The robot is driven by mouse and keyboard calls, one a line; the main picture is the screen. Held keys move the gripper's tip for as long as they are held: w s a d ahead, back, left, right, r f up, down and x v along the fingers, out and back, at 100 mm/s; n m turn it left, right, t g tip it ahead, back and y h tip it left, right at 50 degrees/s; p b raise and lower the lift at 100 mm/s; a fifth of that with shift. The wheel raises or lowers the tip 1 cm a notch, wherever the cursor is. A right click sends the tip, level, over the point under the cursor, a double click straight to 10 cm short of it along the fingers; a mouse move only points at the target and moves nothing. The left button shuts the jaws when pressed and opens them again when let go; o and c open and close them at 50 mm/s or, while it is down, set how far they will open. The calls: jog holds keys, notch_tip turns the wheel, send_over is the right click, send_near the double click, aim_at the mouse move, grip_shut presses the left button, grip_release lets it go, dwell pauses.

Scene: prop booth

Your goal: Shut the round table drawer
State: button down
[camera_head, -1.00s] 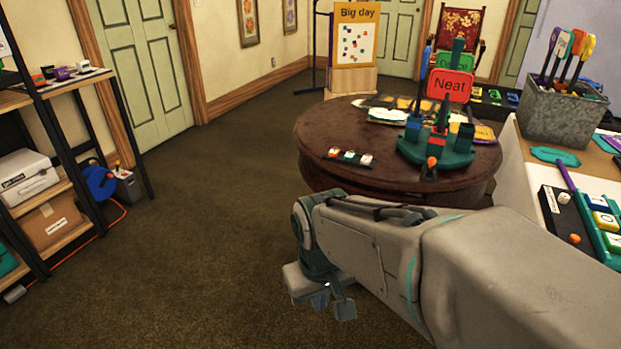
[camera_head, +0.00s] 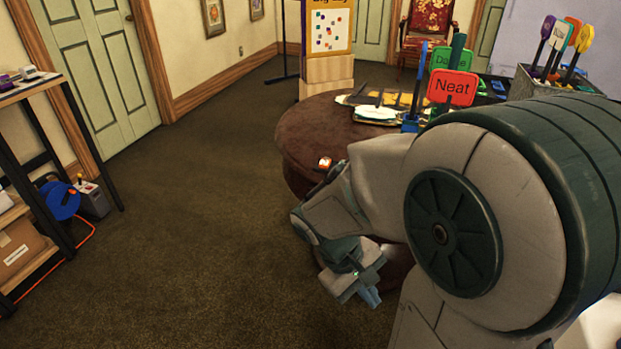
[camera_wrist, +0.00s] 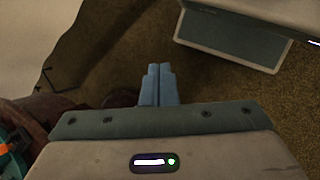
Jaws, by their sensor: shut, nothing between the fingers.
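The round table (camera_head: 305,130) is dark brown and stands in the middle of the head view. My arm covers its front and right side. I cannot make out its drawer in either view, nor tell how far it stands open. My gripper (camera_head: 370,297) points down in front of the table, low and close to its side in the picture. I cannot tell whether it touches the table. In the wrist view its two blue fingers (camera_wrist: 157,72) are together with nothing between them. A dark reddish-brown surface shows at the lower left there, perhaps the table.
On the table stand a red "Neat" sign (camera_head: 452,88) and flat cards (camera_head: 378,112). A grey bin of paddles (camera_head: 540,82) is at the right. A black-framed shelf (camera_head: 75,130) stands at the left. The carpet (camera_head: 190,220) between shelf and table is clear.

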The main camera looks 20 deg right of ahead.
jog(key=w+d+n+t+h+p, duration=0.35)
jog(key=w+d+n+h, duration=0.25)
jog(key=w+n+h, duration=0.4)
jog(key=w+a+f+n+t+y+p, duration=0.45)
jog(key=w+a+f+n+t, duration=0.45)
jog(key=n+t, duration=0.65)
jog(key=w+d+r+g, duration=0.1)
jog(key=w+d, duration=0.5)
jog(key=w, duration=0.5)
jog(key=shift+d+r+y, duration=0.15)
jog(key=shift+d+y, duration=0.2)
jog(key=shift+w, duration=0.1)
